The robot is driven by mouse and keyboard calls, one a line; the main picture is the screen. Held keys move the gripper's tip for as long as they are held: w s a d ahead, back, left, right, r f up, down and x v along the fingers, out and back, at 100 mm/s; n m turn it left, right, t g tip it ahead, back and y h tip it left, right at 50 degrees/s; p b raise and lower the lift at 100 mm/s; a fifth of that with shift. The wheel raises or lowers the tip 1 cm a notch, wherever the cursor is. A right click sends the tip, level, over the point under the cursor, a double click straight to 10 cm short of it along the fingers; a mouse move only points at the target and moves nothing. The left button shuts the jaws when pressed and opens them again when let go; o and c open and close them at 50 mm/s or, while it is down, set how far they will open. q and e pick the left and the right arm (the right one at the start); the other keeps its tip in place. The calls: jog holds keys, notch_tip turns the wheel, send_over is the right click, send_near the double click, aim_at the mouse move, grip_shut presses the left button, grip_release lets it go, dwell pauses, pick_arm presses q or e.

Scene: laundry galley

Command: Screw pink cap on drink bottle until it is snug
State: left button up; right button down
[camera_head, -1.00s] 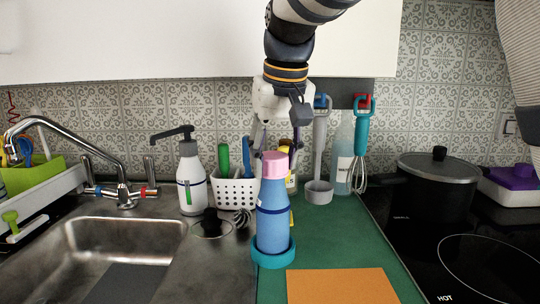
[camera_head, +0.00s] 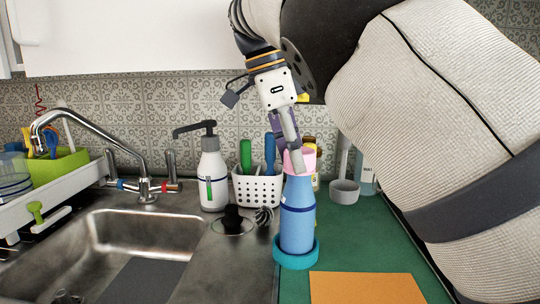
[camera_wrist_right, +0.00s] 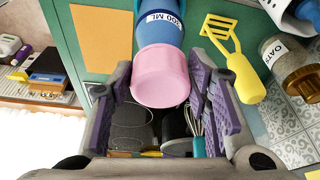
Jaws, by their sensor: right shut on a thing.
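The blue drink bottle (camera_head: 298,222) stands upright in a turquoise ring holder (camera_head: 296,262) on the green mat. The pink cap (camera_head: 309,158) sits on its top. My right gripper (camera_head: 295,152) reaches down from above and is shut on the cap, one finger showing in front of it. In the right wrist view the pink cap (camera_wrist_right: 160,78) lies between the two purple-padded fingers (camera_wrist_right: 160,90), with the bottle (camera_wrist_right: 158,34) beyond it. I cannot tell how tightly the cap is seated. My left gripper is not in view.
A sink (camera_head: 140,235) and a soap dispenser (camera_head: 212,180) are at left. An orange mat (camera_head: 366,287) lies in front. My right arm covers the right side, hiding the stove area.

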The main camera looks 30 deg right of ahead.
jog(key=shift+f+m, duration=0.4)
jog(key=shift+s+r, duration=0.1)
jog(key=c, duration=0.8)
grip_release()
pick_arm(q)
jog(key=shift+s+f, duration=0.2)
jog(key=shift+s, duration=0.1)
pick_arm(e)
jog(key=shift+c, duration=0.3)
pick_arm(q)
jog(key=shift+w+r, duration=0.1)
pick_arm(e)
jog(key=shift+r, duration=0.25)
